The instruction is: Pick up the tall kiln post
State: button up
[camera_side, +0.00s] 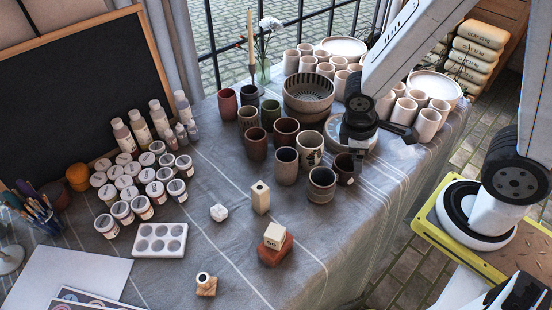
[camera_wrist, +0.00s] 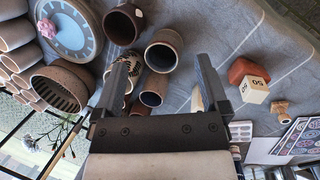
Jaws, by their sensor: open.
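The tall kiln post (camera_side: 261,197) is a cream, upright block with a dark hole in its top, standing on the cloth right of the middle. In the wrist view a pale piece of it (camera_wrist: 197,100) shows beside the right finger, and the rest is hidden. My gripper (camera_wrist: 166,58) is open and empty, with its fingers spread over the cups.
Several brown cups (camera_side: 286,166) stand close behind the post. A cream block marked 50 (camera_side: 274,236) sits on a red brick (camera_side: 275,253) in front of it.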

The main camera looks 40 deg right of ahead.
aim_at(264, 194)
jog(key=w+a+f+n+t+h, duration=0.1)
jog(key=w+f+n+t+h, duration=0.3)
jog(key=n, duration=0.6)
jog(key=w+a+f+n+t+h, duration=0.15)
jog(key=w+n+t, duration=0.35)
jog(key=n, duration=0.5)
jog(key=a+f+n+t+y, duration=0.1)
jog(key=a+f+n+y, duration=0.1)
jog(key=a+n+y, duration=0.1)
jog(key=a+f+n+t+y, duration=0.2)
jog(key=a+f+n, duration=0.1)
jog(key=a, duration=0.2)
jog(key=a+f+n+t+y, duration=0.2)
jog(key=a+n+y, duration=0.1)
jog(key=a+n, duration=0.1)
jog(key=shift+a+f+y, duration=0.2)
jog(key=shift+a+y, duration=0.15)
jog(key=shift+a, duration=0.2)
jog(key=shift+x, duration=1.35)
jog(key=shift+w, duration=0.1)
